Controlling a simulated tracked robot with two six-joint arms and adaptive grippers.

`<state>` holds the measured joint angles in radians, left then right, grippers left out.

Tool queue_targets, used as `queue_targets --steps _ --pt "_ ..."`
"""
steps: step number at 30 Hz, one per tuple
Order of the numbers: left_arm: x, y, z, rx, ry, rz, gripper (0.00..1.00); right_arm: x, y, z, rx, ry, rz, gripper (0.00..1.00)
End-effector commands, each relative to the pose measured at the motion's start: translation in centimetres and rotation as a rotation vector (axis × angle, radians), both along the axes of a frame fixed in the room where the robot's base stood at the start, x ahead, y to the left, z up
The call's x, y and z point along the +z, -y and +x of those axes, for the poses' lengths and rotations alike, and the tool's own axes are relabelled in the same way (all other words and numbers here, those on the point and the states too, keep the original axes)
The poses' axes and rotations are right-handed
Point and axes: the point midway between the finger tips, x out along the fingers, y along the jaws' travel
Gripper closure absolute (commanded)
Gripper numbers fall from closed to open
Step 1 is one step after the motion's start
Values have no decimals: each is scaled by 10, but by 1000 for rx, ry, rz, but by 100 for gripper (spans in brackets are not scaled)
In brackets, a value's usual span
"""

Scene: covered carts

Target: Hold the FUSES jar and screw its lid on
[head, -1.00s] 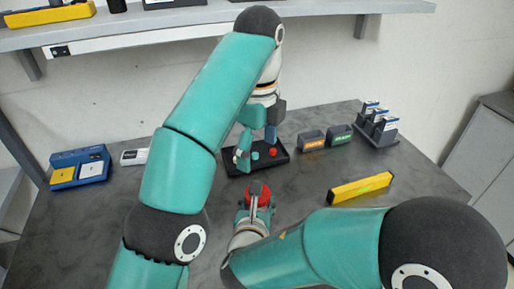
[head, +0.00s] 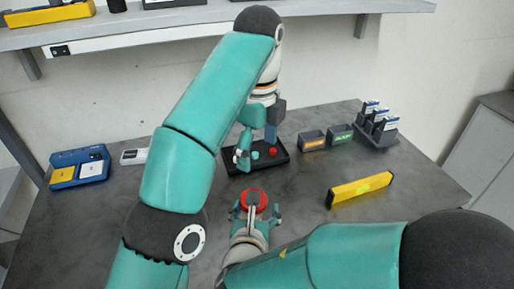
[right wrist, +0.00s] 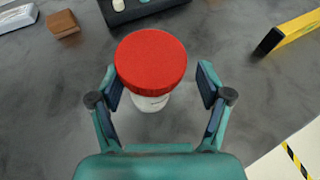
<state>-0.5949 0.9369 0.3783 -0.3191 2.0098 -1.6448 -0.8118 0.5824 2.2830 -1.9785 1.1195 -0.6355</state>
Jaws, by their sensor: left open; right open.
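The jar (right wrist: 150,103) has a whitish body with small print that I cannot read. A red lid (head: 254,199) sits on top of it and hides most of the body; it also shows in the right wrist view (right wrist: 151,62). I cannot tell how tightly the lid sits. My right gripper (head: 255,213) is open, with one finger on each side of the jar and gaps visible in the right wrist view (right wrist: 163,88). My left gripper (head: 257,147) is open and points down over the dark tray, away from the jar.
The dark tray (head: 235,169) holds small red and teal pieces. Two small labelled bins (head: 312,141) and a rack (head: 384,139) stand at the back right. A yellow bar (head: 361,189) lies right of the jar. A blue case (head: 78,170) is at the left.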

Motion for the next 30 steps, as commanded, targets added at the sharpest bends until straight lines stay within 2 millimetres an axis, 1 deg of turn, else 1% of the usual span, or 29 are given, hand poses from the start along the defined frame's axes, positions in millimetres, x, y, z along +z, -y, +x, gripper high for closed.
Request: queue_targets --steps 1,6,9,12,18,30 --pt "0 0 0 0 0 0 10 6 -3 -10 6 3 2 22" --pt "0 0 0 0 0 0 10 19 -7 -42 6 3 2 22" --pt "0 0 0 0 0 0 10 24 -8 -58 5 2 2 22" --pt "0 0 0 0 0 0 10 29 -9 -69 3 2 1 22" --pt "0 0 0 0 0 0 10 32 -9 -78 1 0 0 22" --pt "0 0 0 0 0 0 10 32 -9 -77 0 0 0 22"
